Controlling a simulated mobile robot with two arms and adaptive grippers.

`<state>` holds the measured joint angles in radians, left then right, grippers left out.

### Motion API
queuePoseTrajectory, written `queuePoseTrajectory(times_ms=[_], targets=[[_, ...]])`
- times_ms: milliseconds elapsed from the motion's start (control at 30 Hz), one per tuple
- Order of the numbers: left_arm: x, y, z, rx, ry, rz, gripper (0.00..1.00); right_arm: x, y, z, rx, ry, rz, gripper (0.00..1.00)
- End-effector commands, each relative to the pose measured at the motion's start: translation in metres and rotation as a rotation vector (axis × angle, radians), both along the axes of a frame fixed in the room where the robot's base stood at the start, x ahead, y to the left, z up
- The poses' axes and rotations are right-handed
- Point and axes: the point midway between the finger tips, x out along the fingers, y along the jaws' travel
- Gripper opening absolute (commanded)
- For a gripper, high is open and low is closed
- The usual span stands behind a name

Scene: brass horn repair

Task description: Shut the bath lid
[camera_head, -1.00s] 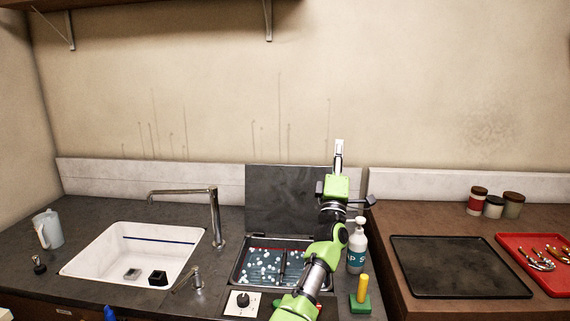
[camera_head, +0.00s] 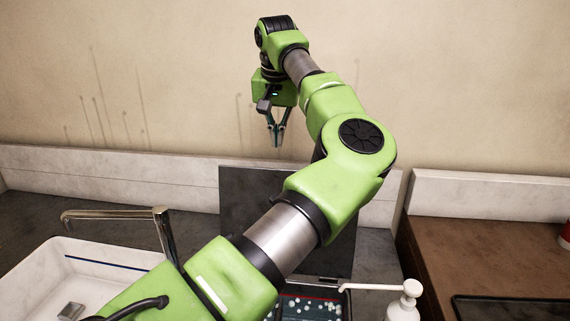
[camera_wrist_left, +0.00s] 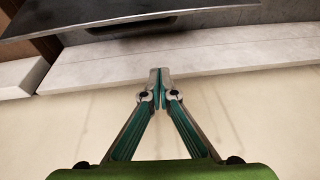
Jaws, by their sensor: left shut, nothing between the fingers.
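The bath lid (camera_head: 240,195) is a dark flat panel. It stands upright behind the bath, open, near the white backsplash, with its middle covered by my left arm. The bath (camera_head: 312,303) shows only in part below it, with blue liquid and white bubbles. My left gripper (camera_head: 277,143) is shut and empty, pointing down above the lid's top edge in front of the wall, apart from it in the picture. In the left wrist view, the shut fingertips (camera_wrist_left: 160,74) are over the backsplash, with a dark panel edge, apparently the lid (camera_wrist_left: 110,20), beyond them. My right gripper is not in view.
A white sink (camera_head: 38,280) with a metal faucet (camera_head: 165,230) is at the left. A white pump bottle (camera_head: 405,302) stands right of the bath. A brown counter (camera_head: 465,255) with a dark tray (camera_head: 510,308) is at the right. The wall is close behind the lid.

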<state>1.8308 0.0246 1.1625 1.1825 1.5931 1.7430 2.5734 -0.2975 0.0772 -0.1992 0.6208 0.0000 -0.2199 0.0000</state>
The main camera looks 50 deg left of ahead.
Motion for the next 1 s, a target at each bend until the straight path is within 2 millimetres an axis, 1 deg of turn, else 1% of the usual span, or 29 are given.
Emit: queuePoseTrajectory(times_ms=[33,100,167,267,367,667,700,1000], targets=[[0.003,-0.006,0.001,-0.026,-0.021,0.006,0.00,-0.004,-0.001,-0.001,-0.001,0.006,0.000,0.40],[0.005,-0.010,0.000,-0.046,-0.034,0.012,0.00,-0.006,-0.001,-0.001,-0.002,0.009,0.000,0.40],[0.007,-0.010,-0.004,-0.054,-0.037,0.013,0.00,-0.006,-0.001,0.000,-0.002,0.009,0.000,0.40],[0.009,-0.008,-0.016,-0.054,-0.034,0.014,0.00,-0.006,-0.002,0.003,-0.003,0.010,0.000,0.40],[0.013,-0.004,-0.033,-0.052,-0.032,0.015,0.00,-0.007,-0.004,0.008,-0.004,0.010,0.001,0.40],[0.027,0.010,-0.096,-0.050,-0.029,0.016,0.00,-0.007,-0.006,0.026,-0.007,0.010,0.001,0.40],[0.023,0.005,-0.091,-0.048,-0.034,0.016,0.00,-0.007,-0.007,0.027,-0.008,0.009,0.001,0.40],[0.002,-0.013,-0.091,-0.047,-0.034,0.014,0.00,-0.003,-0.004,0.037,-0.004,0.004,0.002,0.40]])
